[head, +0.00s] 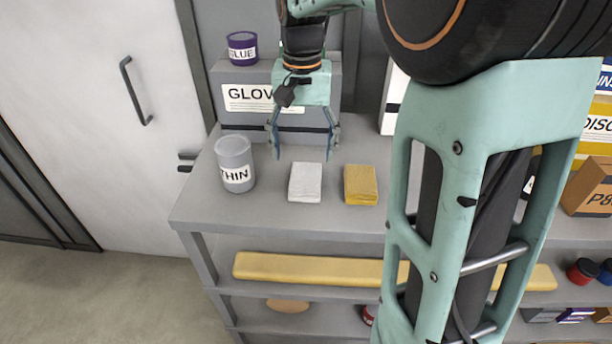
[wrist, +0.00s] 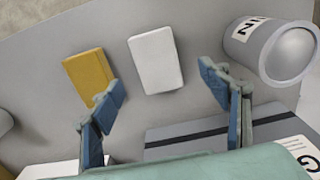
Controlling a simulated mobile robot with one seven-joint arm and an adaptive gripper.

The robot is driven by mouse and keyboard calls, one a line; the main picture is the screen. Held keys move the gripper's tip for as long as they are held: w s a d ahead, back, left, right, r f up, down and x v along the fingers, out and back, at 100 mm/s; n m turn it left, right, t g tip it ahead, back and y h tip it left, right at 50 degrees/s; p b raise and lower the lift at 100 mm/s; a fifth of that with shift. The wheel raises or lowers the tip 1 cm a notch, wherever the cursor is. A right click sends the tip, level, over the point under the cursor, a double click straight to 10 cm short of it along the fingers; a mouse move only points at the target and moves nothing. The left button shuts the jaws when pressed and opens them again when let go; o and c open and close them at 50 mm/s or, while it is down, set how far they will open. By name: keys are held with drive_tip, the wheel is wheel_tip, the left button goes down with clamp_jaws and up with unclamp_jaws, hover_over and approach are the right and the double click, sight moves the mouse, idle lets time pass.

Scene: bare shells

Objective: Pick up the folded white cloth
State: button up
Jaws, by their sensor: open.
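The folded white cloth (head: 305,182) lies flat on the grey shelf top (head: 265,215), between a grey can and a folded yellow cloth (head: 360,184). In the wrist view my gripper's fingers (wrist: 162,82) are spread wide, with the yellow cloth (wrist: 90,75) close by the left fingertip. No part of the white cloth is hidden.
The grey can (head: 235,165) labelled THIN stands left of the white cloth. A grey box (head: 240,98) labelled GLOV stands behind my gripper, with a purple can (head: 242,48) on top. A yellow bar (head: 300,268) lies on the shelf below. The shelf front is clear.

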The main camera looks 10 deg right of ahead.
sight(306, 177)
drive_tip(key=f, duration=0.5)
drive_tip(key=f+p, duration=0.1)
drive_tip(key=f, duration=0.1)
drive_tip(key=shift+d+f, duration=0.3)
drive_tip(key=shift+c, duration=0.5)
drive_tip(key=c, duration=1.2)
drive_tip(key=shift+o, duration=0.2)
drive_tip(key=shift+r, duration=0.15)
